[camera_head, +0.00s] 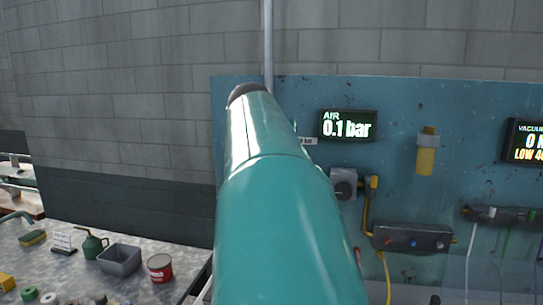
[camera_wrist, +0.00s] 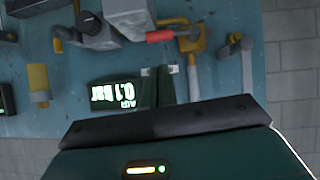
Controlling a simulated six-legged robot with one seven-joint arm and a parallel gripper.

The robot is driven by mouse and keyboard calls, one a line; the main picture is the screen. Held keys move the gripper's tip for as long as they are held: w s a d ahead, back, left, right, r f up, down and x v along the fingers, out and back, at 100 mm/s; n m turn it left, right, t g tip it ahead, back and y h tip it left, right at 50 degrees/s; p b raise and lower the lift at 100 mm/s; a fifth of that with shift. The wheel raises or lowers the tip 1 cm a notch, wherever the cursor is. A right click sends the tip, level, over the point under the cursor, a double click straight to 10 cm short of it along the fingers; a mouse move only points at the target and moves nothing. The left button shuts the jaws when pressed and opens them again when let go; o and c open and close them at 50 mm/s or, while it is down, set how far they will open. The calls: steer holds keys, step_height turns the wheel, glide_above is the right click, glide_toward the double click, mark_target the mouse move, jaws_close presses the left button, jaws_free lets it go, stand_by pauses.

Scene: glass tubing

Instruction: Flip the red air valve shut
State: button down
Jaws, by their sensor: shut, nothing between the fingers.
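The red air valve handle (camera_wrist: 160,36) shows in the wrist view near the top middle. It lies roughly level in the picture, between a grey box (camera_wrist: 128,18) and a yellow fitting (camera_wrist: 190,38). My gripper (camera_wrist: 166,72) points at the wall panel. Its dark green fingers are together and empty, just below the red handle in the picture, with a visible gap between them and it. In the head view my teal arm hides the gripper and most of the valve area.
The AIR display (camera_head: 347,124) reads 0.1 bar on the blue panel (camera_head: 400,100). A grey box (camera_head: 343,184), yellow pipe and manifold (camera_head: 412,238) with coloured knobs stick out right of my arm. A bench with a grey bin (camera_head: 119,260) and red can (camera_head: 160,267) stands left.

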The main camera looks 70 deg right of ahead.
steer(key=v, duration=0.3)
steer(key=shift+a, duration=0.15)
stand_by(0.6)
